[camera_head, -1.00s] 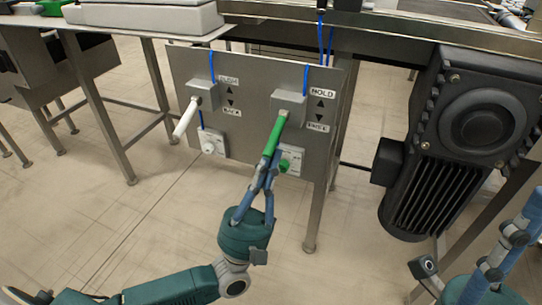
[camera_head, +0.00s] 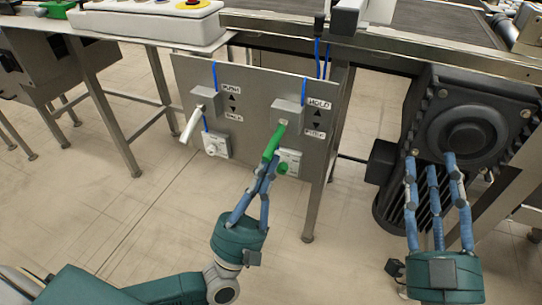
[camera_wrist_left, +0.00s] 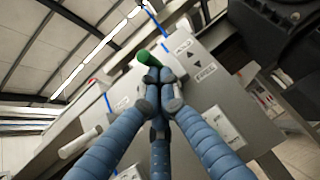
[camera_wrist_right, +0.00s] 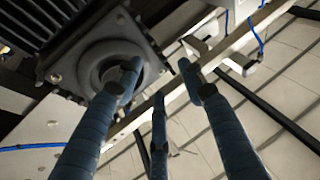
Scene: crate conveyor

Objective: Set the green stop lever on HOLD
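The green stop lever (camera_head: 272,142) sticks out from a grey block (camera_head: 288,112) on a metal panel. It slants down and toward me. A HOLD label (camera_head: 318,104) with an up arrow stands at the upper right of the lever, and a second label (camera_head: 313,134) with a down arrow below it. My left gripper (camera_head: 266,162) is closed around the lever's lower end; the left wrist view shows its fingertips (camera_wrist_left: 155,75) together at the green end. My right gripper (camera_head: 437,160) is open and empty, in front of the black motor.
A white lever (camera_head: 190,125) is left of the green one on the same panel (camera_head: 245,80). A green button (camera_head: 283,168) sits just below the green lever. The black motor (camera_head: 465,125) stands at right, under the conveyor (camera_head: 430,30). Floor in front is clear.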

